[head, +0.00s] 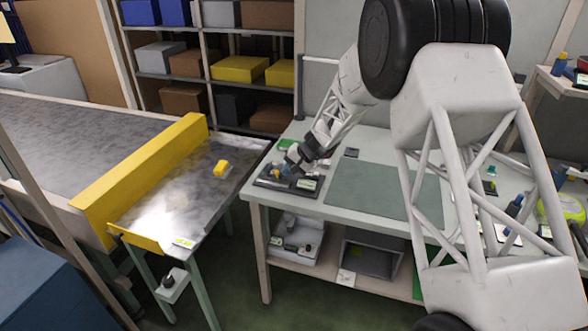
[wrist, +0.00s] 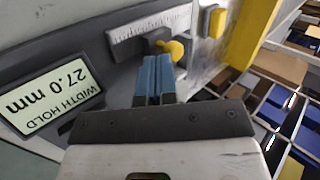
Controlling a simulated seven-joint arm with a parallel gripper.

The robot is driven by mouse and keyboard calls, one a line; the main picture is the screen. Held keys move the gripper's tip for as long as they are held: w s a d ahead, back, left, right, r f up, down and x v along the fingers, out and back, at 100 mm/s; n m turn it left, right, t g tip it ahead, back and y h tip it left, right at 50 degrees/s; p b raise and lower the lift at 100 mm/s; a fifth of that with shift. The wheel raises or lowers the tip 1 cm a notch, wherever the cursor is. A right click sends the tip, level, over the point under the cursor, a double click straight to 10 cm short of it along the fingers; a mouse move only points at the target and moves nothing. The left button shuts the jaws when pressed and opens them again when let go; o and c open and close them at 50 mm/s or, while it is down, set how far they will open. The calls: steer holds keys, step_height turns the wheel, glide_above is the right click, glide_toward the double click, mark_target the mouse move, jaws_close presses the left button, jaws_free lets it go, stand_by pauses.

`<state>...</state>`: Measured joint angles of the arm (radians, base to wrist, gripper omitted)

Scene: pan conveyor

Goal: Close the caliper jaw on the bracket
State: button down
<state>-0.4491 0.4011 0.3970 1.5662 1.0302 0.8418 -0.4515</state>
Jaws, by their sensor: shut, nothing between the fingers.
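The caliper gauge (head: 264,181) sits on a dark base at the left end of the bench. In the wrist view its pale graduated scale (wrist: 133,30) runs across the top. A display (wrist: 50,98), upside down there, reads "27.0 mm" and "WIDTH HOLD". A yellow knob (wrist: 178,50) on a dark sliding part stands just beyond my fingertips. My gripper (wrist: 154,62) has blue fingers, shut and empty, close to the dark part below the scale; I cannot tell if they touch it. My gripper also shows small over the gauge in the head view (head: 285,168). I cannot make out the bracket clearly.
A metal table (head: 180,200) with a yellow block (head: 220,168) stands left of the bench, beside a yellow barrier (head: 140,185) and conveyor (head: 80,130). A green mat (head: 385,185) lies clear on the bench. Bins fill shelves behind.

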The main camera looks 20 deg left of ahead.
steer(key=shift+a, duration=0.2)
steer(key=shift+a, duration=0.55)
steer(key=shift+s, duration=0.1)
steer(key=shift+d, duration=0.1)
steer(key=shift+d, duration=0.2)
steer(key=d, duration=0.1)
steer(key=d+r, duration=0.1)
steer(key=d, duration=0.2)
steer(key=shift+w+r, duration=0.15)
steer(key=shift+w, duration=0.25)
steer(key=v, duration=0.9)
steer(key=shift+d, duration=0.15)
